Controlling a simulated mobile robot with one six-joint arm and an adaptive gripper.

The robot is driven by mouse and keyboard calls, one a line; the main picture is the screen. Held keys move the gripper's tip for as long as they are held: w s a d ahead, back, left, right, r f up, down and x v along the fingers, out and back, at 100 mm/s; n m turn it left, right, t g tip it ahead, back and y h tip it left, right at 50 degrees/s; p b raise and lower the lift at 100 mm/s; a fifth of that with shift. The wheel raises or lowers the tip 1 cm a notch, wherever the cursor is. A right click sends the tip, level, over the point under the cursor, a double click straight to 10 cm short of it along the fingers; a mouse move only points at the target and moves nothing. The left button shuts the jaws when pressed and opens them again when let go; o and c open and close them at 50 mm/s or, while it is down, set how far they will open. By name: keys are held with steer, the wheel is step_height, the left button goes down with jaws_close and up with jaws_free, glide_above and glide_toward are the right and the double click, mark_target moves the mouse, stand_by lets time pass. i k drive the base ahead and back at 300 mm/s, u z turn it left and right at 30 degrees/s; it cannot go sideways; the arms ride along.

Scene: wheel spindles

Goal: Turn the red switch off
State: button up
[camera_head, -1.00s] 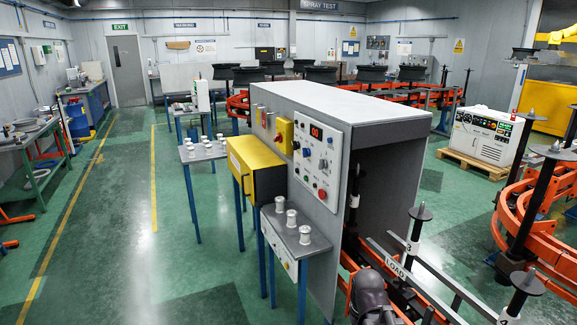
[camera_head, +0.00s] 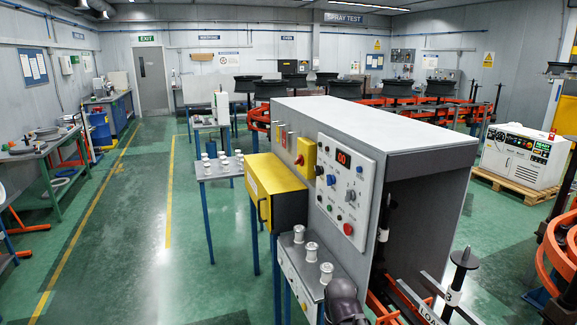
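A yellow switch box (camera_head: 307,153) is mounted on the side of the grey cabinet (camera_head: 370,124), at its upper middle. A small red switch knob (camera_head: 299,160) shows on the front of that box. It is too small for me to read its position. A white control panel (camera_head: 344,187) to its right has a lit red display, several knobs and a round red button (camera_head: 348,229) near its bottom. A dark rounded part of my arm shows at the bottom edge, below the panel. My gripper's fingers are not in view.
A yellow box (camera_head: 276,190) juts out below the switch. A table (camera_head: 218,168) with similar parts is farther back. Green floor (camera_head: 120,235) is clear at left.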

mark_target(299, 160)
steer(key=k, duration=0.65)
steer(key=u, duration=0.25)
steer(key=i, duration=1.7)
steer(key=z, duration=0.35)
